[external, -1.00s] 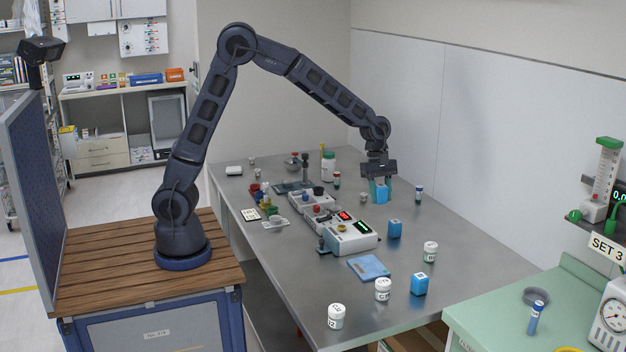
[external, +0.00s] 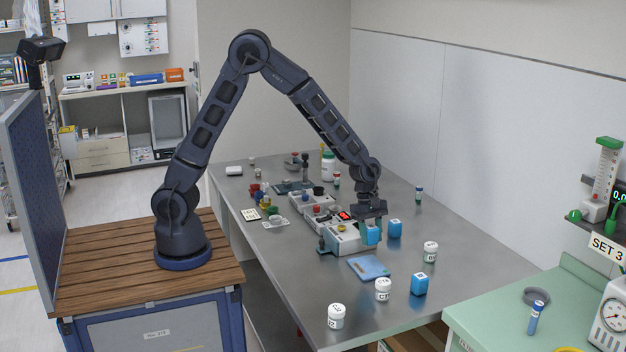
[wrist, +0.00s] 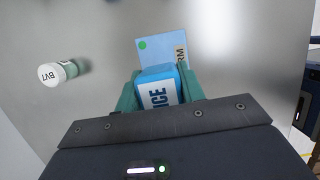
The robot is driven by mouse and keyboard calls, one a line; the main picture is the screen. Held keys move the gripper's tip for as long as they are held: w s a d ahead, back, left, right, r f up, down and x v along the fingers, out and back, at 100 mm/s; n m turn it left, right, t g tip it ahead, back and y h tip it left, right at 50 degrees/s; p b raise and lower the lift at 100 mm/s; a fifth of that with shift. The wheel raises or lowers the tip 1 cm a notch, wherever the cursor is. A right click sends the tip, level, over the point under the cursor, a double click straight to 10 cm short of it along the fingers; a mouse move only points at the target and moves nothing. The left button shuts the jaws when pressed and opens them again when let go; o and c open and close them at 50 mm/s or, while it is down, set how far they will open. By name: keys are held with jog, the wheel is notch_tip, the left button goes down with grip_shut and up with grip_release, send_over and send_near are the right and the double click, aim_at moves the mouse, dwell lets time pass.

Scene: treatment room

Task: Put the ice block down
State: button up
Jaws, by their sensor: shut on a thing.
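My gripper (external: 371,240) is shut on a blue ice block (wrist: 154,73) with a white label reading "ICE". The teal fingers press on both sides of it. In the external view the held block (external: 373,233) is at the right end of the white device, near the blue mat; its exact height above the table cannot be told. The flat blue mat (external: 368,267) lies on the metal table. In the wrist view the mat (wrist: 150,48) shows just beyond the block, with a green dot and a tan label partly hidden by the block.
White-lidded jars (external: 383,289) stand around the mat. The white device (external: 350,241) is to its left.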

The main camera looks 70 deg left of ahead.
aim_at(371, 269)
jog(key=shift+f, duration=4.3)
jog(key=shift+f, duration=0.1)
jog(key=o, duration=1)
jog(key=s+a+r+m, duration=0.2)
jog(key=a+r, duration=0.2)
jog(key=r, duration=0.4)
jog(key=s+a+r+m+t, duration=0.1)
jog(key=s+a+r, duration=0.15)
jog(key=r, duration=0.45)
jog(key=s+a+r+m, duration=0.1)
jog(key=a+r+m, duration=0.1)
jog(key=a+r, duration=0.45)
jog(key=s+a+r+m+t+y, duration=0.1)
jog(key=s+a+r+m, duration=0.3)
jog(key=s, duration=0.5)
jog(key=s+a+r+m+t+y, duration=0.1)
jog(key=s+a+r+m, duration=0.3)
jog(key=s, duration=0.5)
jog(key=s+a+r+m+t+y, duration=0.1)
jog(key=s+a+r+m, duration=0.4)
jog(key=s, duration=0.4)
jog(key=shift+a+r+t, duration=0.15)
jog(key=shift+a+r, duration=0.15)
jog(key=shift+a, duration=0.35)
jog(key=shift+a+r+t, duration=0.15)
jog(key=shift+a+r, duration=0.15)
jog(key=shift+a, duration=0.35)
